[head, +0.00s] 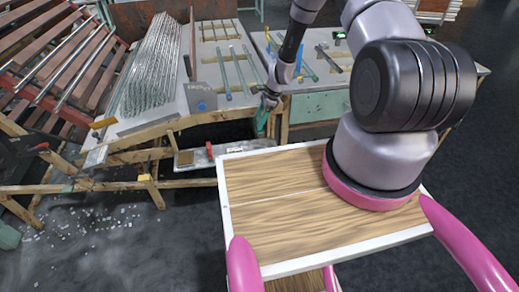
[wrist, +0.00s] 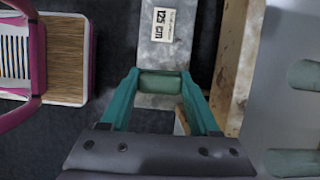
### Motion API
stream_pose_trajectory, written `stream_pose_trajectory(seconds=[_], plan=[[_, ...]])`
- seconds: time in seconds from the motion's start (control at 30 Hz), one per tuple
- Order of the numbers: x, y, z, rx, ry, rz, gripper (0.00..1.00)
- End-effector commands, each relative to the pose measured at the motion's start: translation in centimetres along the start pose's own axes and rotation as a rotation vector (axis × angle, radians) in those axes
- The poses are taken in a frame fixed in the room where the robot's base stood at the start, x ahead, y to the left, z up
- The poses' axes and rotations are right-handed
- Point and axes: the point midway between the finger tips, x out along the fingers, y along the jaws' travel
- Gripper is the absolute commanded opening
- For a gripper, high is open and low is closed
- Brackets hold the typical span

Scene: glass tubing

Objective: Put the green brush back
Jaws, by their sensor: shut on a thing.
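My gripper (wrist: 160,95) has teal fingers and is shut on a dull green rounded piece, which I take to be the green brush (wrist: 160,83). Only a short part of it shows between the fingertips, and the rest is hidden. In the head view my gripper (head: 265,117) hangs at the front edge of the workbenches, above a low grey metal ledge (head: 240,151). The brush cannot be made out there. In the wrist view the ledge (wrist: 165,58) with a "125 cm" label lies beyond the fingertips.
A wooden beam (wrist: 235,60) runs close to the right of my gripper. Beyond it, two rounded green things (wrist: 304,74) lie on a pale surface. Glass tubes (head: 153,70) fill a rack on the left bench. Glass shards (head: 95,222) litter the dark floor.

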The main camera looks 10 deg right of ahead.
Motion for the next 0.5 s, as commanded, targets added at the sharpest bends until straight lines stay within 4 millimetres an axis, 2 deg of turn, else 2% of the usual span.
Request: stream_pose_trajectory(seconds=[0.23,0.5], plan=[[4.2,0.0,-1.7,0.026,0.000,-0.009,0.10],[6.3,0.0,-2.6,0.023,0.000,-0.009,0.10]])
